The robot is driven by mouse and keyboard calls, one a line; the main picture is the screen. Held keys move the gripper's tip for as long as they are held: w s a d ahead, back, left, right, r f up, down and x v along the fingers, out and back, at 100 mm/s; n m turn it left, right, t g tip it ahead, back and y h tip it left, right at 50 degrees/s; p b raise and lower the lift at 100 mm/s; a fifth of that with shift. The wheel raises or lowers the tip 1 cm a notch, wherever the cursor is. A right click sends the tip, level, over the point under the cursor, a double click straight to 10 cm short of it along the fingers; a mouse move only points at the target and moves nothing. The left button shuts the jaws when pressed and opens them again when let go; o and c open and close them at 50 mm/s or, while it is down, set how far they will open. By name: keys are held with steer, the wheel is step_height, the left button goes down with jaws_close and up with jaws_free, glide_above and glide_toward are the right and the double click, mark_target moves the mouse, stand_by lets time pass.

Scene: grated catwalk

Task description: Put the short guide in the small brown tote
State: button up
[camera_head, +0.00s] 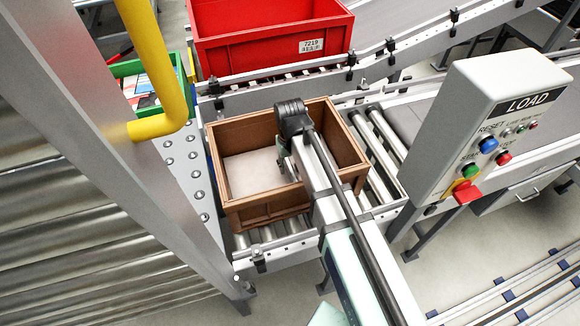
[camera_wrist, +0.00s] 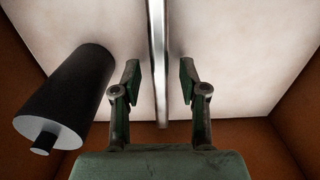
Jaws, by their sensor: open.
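The small brown tote (camera_head: 262,217) stands on rollers, with a pale floor and brown walls. My gripper (camera_wrist: 160,78) is inside it, pointing down, with its fingers apart. A thin, bright metal strip, apparently the short guide (camera_wrist: 157,40), runs between the fingers in the wrist view, with a gap to each finger. I cannot tell whether it rests on the tote floor. A black cylinder (camera_wrist: 75,90) with a pale end and a short stub is left of the fingers in the wrist view. In the head view my arm hides the guide and the cylinder.
A red crate (camera_head: 270,40) stands on the conveyor behind the tote. A green bin (camera_head: 128,70) with flat items is at the left. A yellow pipe (camera_head: 150,60) is near the left post. A LOAD control box (camera_head: 490,125) is at the right.

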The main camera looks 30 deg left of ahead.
mark_target(290, 167)
step_height(290, 167, up, 11)
steer(key=b, duration=0.1)
steer(key=shift+b, duration=0.3)
